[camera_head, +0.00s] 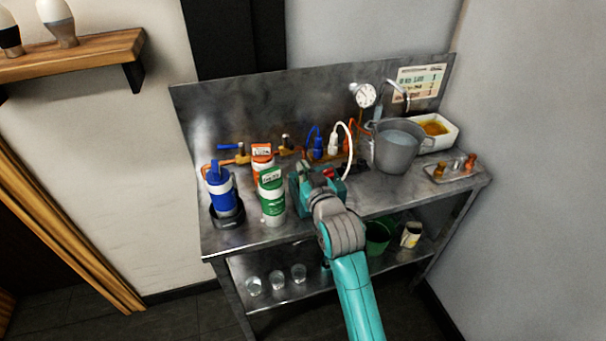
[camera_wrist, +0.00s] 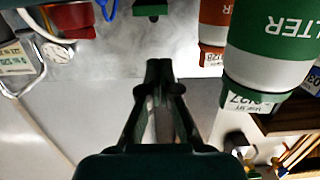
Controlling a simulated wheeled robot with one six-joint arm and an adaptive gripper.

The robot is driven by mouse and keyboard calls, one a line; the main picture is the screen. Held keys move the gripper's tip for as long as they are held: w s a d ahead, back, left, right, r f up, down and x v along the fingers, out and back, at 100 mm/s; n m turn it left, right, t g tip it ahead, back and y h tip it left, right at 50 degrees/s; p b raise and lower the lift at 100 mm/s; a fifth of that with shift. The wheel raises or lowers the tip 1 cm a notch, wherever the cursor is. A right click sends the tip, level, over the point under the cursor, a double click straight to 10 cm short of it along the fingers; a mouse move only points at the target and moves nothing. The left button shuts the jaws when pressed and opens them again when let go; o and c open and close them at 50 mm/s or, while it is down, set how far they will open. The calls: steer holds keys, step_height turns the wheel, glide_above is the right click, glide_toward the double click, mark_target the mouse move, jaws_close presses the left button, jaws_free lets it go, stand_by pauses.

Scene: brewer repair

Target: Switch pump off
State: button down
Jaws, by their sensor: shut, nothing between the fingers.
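My gripper (camera_wrist: 160,68) points forward in the wrist view, its dark fingers together and empty. In the head view my arm reaches over the bench and its grey and teal end hides much of what lies behind it. A small red part (camera_head: 329,172) shows just beyond the end of my arm. I cannot tell whether it is the pump's switch. A dark green block (camera_wrist: 151,9) lies at the top of the wrist view, apart from the fingertips. I cannot tell if it belongs to the pump. No switch position can be read.
Blue and white plugs, a gauge (camera_head: 365,95), a grey pot (camera_head: 396,150) and a white tray (camera_head: 446,135) are behind and right.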

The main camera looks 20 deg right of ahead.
steer(key=s+r, duration=0.3)
steer(key=s, duration=0.4)
steer(key=shift+s, duration=0.3)
steer(key=s+f, duration=1.6)
steer(key=s, duration=0.4)
steer(key=s+g, duration=0.1)
steer(key=s, duration=2.4)
steer(key=shift+r+g, duration=0.15)
steer(key=shift+g, duration=0.25)
steer(key=shift+d, duration=0.1)
